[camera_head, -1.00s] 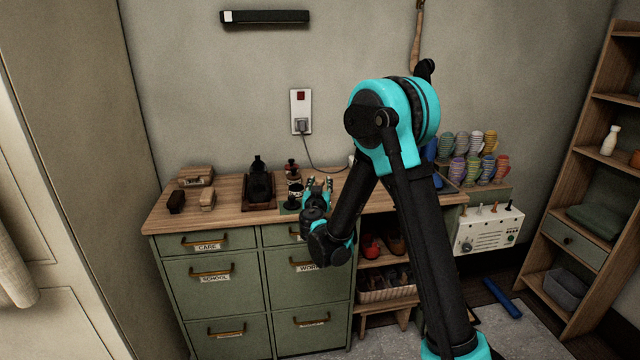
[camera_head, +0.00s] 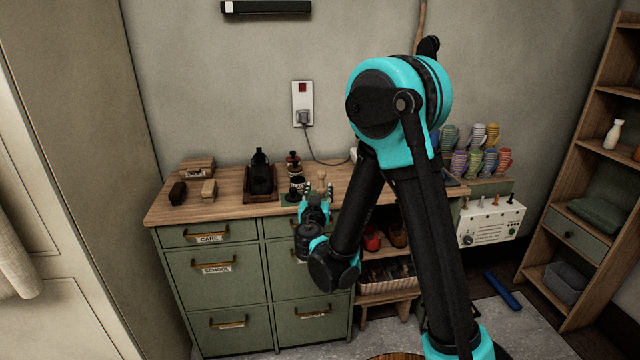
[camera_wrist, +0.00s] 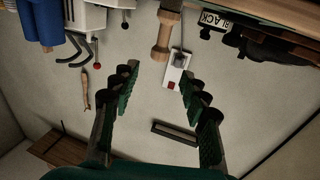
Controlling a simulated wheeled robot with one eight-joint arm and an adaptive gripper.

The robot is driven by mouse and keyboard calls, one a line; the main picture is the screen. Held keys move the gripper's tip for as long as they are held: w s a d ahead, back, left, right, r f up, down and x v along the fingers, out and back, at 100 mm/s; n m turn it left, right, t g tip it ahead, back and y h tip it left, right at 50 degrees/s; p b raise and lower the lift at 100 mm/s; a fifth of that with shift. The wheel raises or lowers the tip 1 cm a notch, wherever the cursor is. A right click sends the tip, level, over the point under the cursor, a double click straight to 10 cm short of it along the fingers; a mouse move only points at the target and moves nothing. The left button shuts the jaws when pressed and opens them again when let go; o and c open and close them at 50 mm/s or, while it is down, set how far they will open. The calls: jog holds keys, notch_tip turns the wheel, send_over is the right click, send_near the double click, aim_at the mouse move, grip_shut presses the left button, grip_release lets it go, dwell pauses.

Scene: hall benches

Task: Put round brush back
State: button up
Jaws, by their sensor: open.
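A wooden knob-ended handle (camera_head: 322,176), which looks like the round brush, shows just beyond my gripper on the worktop. In the wrist view, where the scene appears upside down, this wooden handle (camera_wrist: 162,38) extends from the top edge, ahead of the fingertips and apart from them. Its bristle end is not visible. My gripper (camera_head: 316,190) is at the front edge of the cabinet top. In the wrist view my gripper (camera_wrist: 159,75) is open, with nothing between the fingers. A dark labelled jar (camera_head: 297,186) stands left of the handle on a green mat (camera_head: 289,198).
Two brushes (camera_head: 177,193) (camera_head: 209,191), a wooden box (camera_head: 197,168) and a black shoe stand (camera_head: 260,180) occupy the worktop's left part. A label reading BLACK (camera_wrist: 214,20) is near the handle. A wall socket (camera_head: 302,104) is behind. Shoes (camera_head: 396,235) sit on shelves below.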

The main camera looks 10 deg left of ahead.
jog(key=s+d+f+m+g+h, duration=0.1)
jog(key=s+d+f+g+h, duration=0.15)
jog(key=d, duration=0.55)
jog(key=s+d+f+g+h, duration=0.1)
jog(key=s+d+g, duration=0.2)
jog(key=d, duration=0.6)
jog(key=s+d+f+m+g+h, duration=0.1)
jog(key=s+d+f+g+h, duration=0.1)
jog(key=d, duration=0.6)
jog(key=s+d+f+n+g+y, duration=0.1)
jog(key=s+d+f+g+y, duration=0.1)
jog(key=s, duration=0.8)
jog(key=s+d+f+g+y, duration=0.2)
jog(key=s+f+g+y, duration=0.1)
jog(key=s, duration=0.7)
notch_tip(320, 180, down, 3)
jog(key=shift+r+n+g, duration=0.2)
jog(key=shift+n+g, duration=0.2)
jog(key=shift+g, duration=0.35)
